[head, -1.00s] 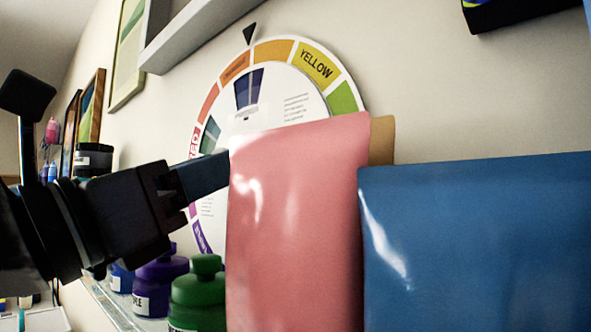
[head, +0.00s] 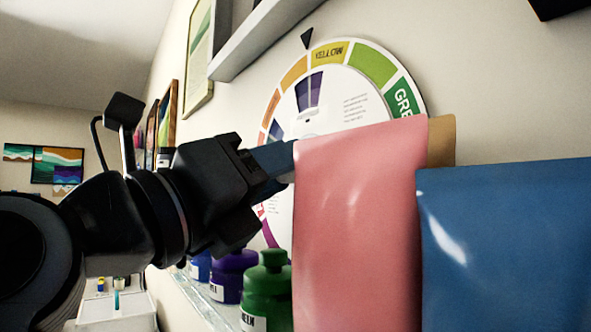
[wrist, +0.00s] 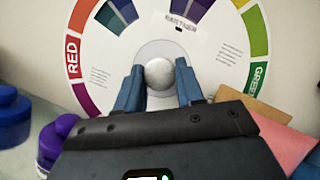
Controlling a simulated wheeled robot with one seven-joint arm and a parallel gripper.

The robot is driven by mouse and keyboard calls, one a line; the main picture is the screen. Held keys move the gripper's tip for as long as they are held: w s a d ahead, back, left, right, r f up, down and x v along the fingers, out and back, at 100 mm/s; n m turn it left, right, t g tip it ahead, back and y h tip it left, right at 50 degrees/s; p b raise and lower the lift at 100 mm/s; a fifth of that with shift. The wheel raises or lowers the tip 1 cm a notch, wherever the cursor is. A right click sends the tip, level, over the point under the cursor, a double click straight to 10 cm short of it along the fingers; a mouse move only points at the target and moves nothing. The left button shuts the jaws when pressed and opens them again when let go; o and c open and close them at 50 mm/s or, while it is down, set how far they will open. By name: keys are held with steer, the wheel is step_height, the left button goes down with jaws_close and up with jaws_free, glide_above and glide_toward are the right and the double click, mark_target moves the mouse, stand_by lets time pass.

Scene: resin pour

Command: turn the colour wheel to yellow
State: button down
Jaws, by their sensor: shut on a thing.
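The round colour wheel (head: 372,66) hangs on the wall, its lower right hidden behind a pink pouch in the head view. A black pointer (head: 307,38) sits above its rim. Below the pointer is about the border between the orange segment and the yellow segment (head: 330,53), with yellow just right of it. In the wrist view, the wheel (wrist: 100,75) shows RED at left and GREEN at right. A pale round knob (wrist: 159,74) is at its centre. My gripper (wrist: 159,82) is shut on the knob, one blue finger on each side. In the head view the pouch hides the fingertips.
The pink pouch (head: 360,220) and a blue pouch (head: 510,245) stand close on the right. Green (head: 267,290) and purple (head: 233,275) bottles stand on a ledge below the wheel. A grey shelf (head: 262,38) juts out above.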

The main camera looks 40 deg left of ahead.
steer(key=shift+r, duration=0.1)
steer(key=c, duration=0.7)
jaws_free()
steer(key=b+v, duration=0.2)
steer(key=v, duration=0.6)
steer(key=shift+b, duration=0.3)
